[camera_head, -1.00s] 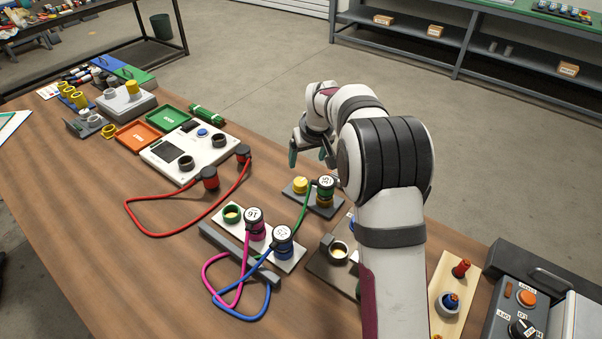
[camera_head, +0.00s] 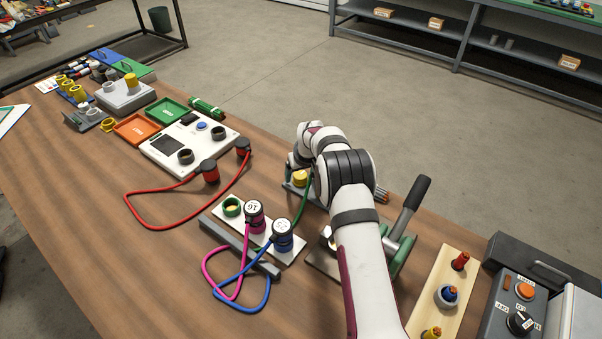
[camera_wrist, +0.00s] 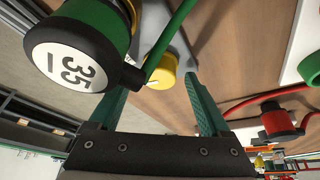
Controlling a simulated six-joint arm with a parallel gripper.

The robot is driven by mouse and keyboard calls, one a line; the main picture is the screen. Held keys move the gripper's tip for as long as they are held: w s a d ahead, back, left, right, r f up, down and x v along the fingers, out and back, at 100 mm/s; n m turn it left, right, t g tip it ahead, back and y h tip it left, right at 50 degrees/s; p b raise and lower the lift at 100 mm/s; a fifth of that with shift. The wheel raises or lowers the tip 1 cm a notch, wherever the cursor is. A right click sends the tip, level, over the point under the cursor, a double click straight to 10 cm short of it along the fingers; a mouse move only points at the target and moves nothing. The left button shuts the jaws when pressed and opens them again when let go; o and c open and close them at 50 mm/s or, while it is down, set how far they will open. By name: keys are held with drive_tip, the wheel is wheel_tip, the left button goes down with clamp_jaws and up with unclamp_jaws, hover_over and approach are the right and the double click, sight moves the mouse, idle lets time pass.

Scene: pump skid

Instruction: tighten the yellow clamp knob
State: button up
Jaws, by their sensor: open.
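The yellow clamp knob (camera_head: 300,178) stands on a small grey base beside my wrist in the head view. In the wrist view the knob (camera_wrist: 162,78) shows between my two green fingers, just beyond the palm edge, partly covered by the plug's black side. My gripper (camera_wrist: 160,85) is open and empty. I cannot tell whether the fingertips are level with the knob or above it. A black-capped plug marked 35 (camera_wrist: 75,55), with a green band and green cable, is close to the left finger. My arm hides this plug in the head view.
A white plate with plugs 16 (camera_head: 254,210) and 25 (camera_head: 281,230) stands nearer the front, with pink and blue cables. A black-handled lever (camera_head: 410,205) rises right of my arm. A red cable (camera_head: 170,227) loops on the left, where the table is mostly clear.

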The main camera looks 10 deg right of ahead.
clamp_jaws()
drive_tip(key=shift+a+m+h, duration=0.1)
drive_tip(key=shift+m+h, duration=0.6)
drive_tip(key=shift+m, duration=0.8)
unclamp_jaws()
drive_tip(key=d+v, duration=0.1)
drive_tip(key=v, duration=1.4)
drive_tip(key=shift+a+r, duration=0.35)
drive_tip(key=shift+a, duration=0.1)
drive_tip(key=shift+d, duration=0.1)
